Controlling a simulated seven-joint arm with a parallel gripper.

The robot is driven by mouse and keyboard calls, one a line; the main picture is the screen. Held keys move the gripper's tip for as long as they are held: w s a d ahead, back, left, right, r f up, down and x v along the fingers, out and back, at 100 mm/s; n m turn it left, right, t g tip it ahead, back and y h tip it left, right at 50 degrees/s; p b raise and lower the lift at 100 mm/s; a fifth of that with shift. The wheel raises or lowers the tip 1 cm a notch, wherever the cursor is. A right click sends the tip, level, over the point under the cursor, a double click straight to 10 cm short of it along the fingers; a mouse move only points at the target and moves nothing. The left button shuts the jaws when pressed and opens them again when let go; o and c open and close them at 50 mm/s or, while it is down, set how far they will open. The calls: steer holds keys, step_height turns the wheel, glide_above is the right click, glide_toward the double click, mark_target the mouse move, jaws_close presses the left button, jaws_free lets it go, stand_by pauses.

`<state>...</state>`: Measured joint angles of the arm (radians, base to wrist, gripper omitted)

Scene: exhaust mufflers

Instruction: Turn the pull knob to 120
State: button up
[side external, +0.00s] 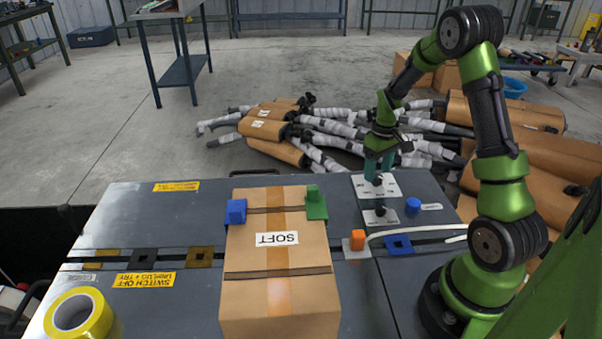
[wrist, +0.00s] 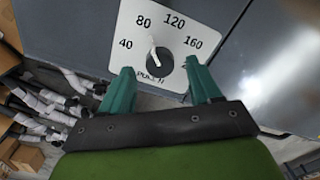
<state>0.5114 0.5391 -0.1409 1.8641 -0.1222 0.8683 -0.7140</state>
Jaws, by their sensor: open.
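The pull knob (wrist: 158,61) is a dark round knob with a pale pointer line, on a white dial plate (wrist: 204,20) marked 40, 80, 120, 160; a further mark is partly hidden by a finger. The pointer faces up and slightly left, between 80 and 120, seemingly nearer 80. My gripper (wrist: 159,68) is open, its two teal fingers on either side of the knob with gaps between. In the side view, my gripper (side external: 379,166) points down over the white plate (side external: 391,190), and the fingers largely hide the knob.
Nearer on the bench are a smaller plate with a dark knob (side external: 380,212), a blue button (side external: 412,206) and an orange block (side external: 357,239). A cardboard box (side external: 278,270) stands left of them. Wrapped mufflers (side external: 275,132) lie on the floor behind the bench.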

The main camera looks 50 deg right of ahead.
steer(key=shift+f, duration=0.9)
steer(key=shift+c, duration=0.3)
steer(key=c, duration=1)
steer(key=shift+m, duration=0.3)
steer(key=m, duration=0.4)
steer(key=shift+r+m, duration=0.1)
steer(key=shift+m, duration=1.9)
